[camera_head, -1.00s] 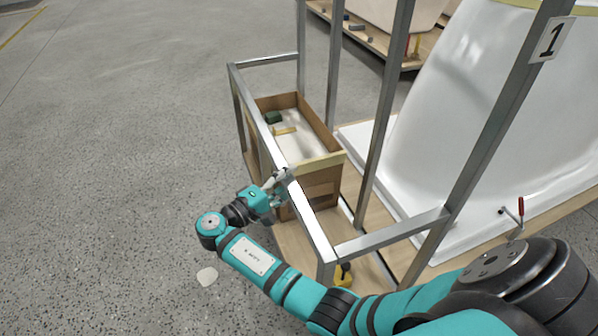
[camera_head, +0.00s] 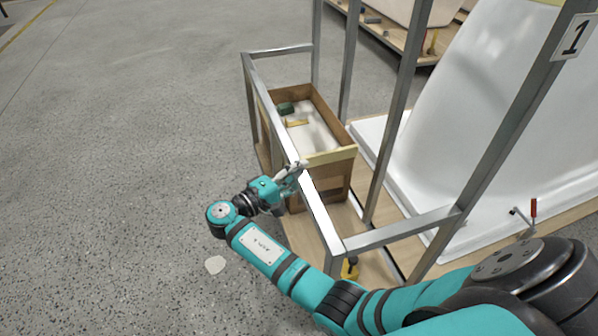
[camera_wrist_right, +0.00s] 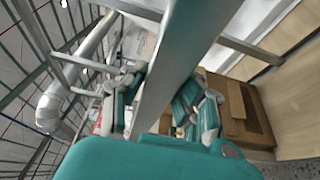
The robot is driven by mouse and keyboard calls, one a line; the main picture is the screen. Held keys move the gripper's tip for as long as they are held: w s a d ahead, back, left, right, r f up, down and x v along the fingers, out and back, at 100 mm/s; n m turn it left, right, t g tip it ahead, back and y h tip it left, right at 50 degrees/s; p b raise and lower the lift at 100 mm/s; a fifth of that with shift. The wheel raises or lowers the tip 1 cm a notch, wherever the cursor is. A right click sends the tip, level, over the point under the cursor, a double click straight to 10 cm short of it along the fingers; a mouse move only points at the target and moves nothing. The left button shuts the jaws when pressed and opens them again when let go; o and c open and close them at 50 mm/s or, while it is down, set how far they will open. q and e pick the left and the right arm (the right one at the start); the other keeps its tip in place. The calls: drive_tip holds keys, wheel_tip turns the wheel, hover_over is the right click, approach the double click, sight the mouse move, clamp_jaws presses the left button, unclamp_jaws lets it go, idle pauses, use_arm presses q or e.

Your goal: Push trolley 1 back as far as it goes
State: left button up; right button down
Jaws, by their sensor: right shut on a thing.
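Trolley 1 is a grey metal frame with a wooden deck, marked by a white plate with a "1" (camera_head: 574,36) at the upper right of the head view. Its near handle bar (camera_head: 319,212) runs along the side facing me. My right gripper (camera_head: 297,172) is shut on this bar near its middle. In the right wrist view the bar (camera_wrist_right: 178,60) passes between the fingers (camera_wrist_right: 160,95). A white bathtub shell (camera_head: 460,130) stands on the trolley deck. My left gripper is not in view.
A red-handled clamp (camera_head: 533,210) is at the deck's right. Another loaded wooden deck (camera_head: 390,42) stands behind.

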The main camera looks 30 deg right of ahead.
drive_tip(key=shift+d, duration=0.1)
drive_tip(key=shift+s+d, duration=0.1)
drive_tip(key=shift+d, duration=0.15)
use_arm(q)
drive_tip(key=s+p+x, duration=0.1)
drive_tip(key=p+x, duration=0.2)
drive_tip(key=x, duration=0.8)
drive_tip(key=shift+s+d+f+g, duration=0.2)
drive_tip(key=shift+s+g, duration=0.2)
use_arm(e)
drive_tip(key=s+d, duration=0.4)
drive_tip(key=d, duration=1.2)
drive_tip(key=s+d, duration=0.3)
drive_tip(key=d, duration=1.4)
drive_tip(key=shift+s, duration=0.4)
drive_tip(key=shift+a+f, duration=0.15)
drive_tip(key=shift+a, duration=0.05)
